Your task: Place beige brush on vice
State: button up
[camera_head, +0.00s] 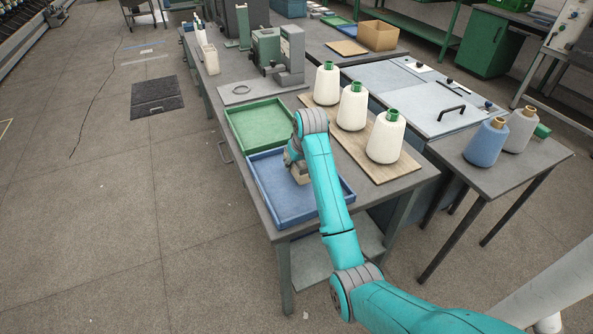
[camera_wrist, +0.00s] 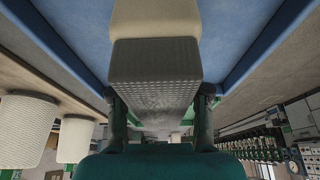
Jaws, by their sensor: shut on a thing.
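The beige brush (camera_wrist: 155,60) is between the two fingers of my gripper (camera_wrist: 161,96) in the wrist view, and the gripper is shut on it. In the head view the brush (camera_head: 300,177) shows partly below my gripper (camera_head: 293,158), over the blue tray (camera_head: 283,219). My arm hides part of it, and I cannot tell whether it touches the tray floor. The vice (camera_head: 279,55), a grey-green block-like device, stands on the same bench farther back, beyond the green tray.
The green tray (camera_head: 260,124) lies beside the blue tray and is empty. White yarn cones (camera_head: 352,106) stand on a wooden board just right of my arm. A flat grey plate (camera_head: 245,91) lies in front of the vice. A side table (camera_head: 520,160) holds two more cones.

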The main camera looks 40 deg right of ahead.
jog(key=shift+a+f, duration=0.1)
jog(key=shift+f, duration=1.55)
jog(key=o, duration=1.2)
jog(key=shift+f, duration=0.1)
